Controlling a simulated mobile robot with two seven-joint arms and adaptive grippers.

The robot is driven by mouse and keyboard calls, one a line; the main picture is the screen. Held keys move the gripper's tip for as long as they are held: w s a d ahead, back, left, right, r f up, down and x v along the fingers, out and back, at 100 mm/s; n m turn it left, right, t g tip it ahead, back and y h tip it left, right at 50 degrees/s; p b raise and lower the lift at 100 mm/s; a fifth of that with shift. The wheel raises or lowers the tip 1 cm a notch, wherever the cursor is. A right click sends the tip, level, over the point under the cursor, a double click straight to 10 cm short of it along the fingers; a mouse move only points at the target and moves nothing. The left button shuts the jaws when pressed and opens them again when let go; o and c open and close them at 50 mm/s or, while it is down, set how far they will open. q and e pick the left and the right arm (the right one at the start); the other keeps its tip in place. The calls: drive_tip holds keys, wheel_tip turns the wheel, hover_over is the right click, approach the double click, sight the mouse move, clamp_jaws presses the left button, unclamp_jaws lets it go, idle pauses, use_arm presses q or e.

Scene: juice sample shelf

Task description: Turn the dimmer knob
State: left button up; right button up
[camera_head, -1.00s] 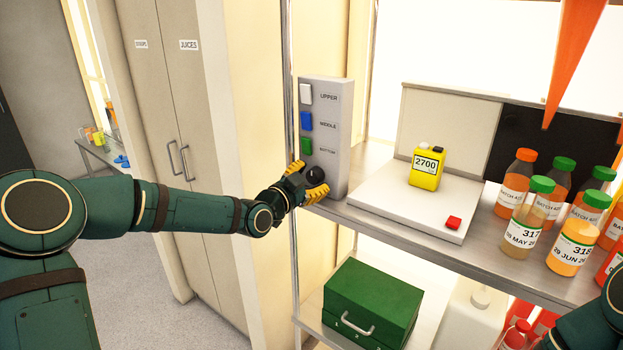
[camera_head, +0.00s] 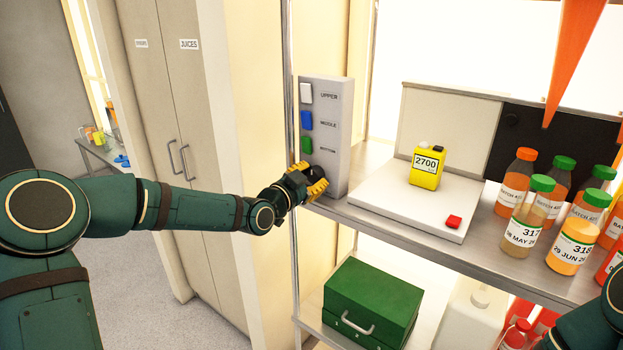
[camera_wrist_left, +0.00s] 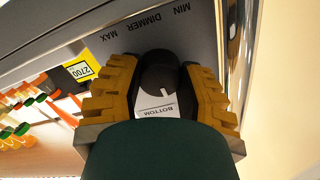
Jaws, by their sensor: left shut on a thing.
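The dimmer knob is a round black knob on the lower front of a grey switch panel (camera_head: 334,128). In the left wrist view the knob (camera_wrist_left: 157,75) sits between the two yellow-padded fingers of my left gripper (camera_wrist_left: 158,88), below the words MIN, DIMMER and MAX. My left gripper (camera_head: 311,184) is shut on the knob. In the head view its fingers hide most of the knob. The panel carries a white switch (camera_head: 306,93), a blue one (camera_head: 306,120) and a green one (camera_head: 306,145), labelled UPPER, MIDDLE and BOTTOM. My right gripper is not in view.
The panel stands at the left end of a metal shelf, by an upright post (camera_head: 289,60). A white scale (camera_head: 380,205) bears a yellow container (camera_head: 426,168) marked 2700. Several juice bottles (camera_head: 523,230) stand at right. A green box (camera_head: 370,300) sits below.

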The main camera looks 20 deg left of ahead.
use_arm(q)
drive_tip(key=n+b, duration=0.1)
drive_tip(key=n, duration=0.1)
drive_tip(key=shift+n, duration=0.3)
drive_tip(key=n+b, duration=0.1)
drive_tip(key=n, duration=0.2)
drive_tip(key=shift+n, duration=0.3)
drive_tip(key=n, duration=0.3)
drive_tip(key=shift+n, duration=2.2)
drive_tip(key=shift+d, duration=0.1)
drive_tip(key=o, duration=1)
drive_tip(key=shift+s, duration=0.1)
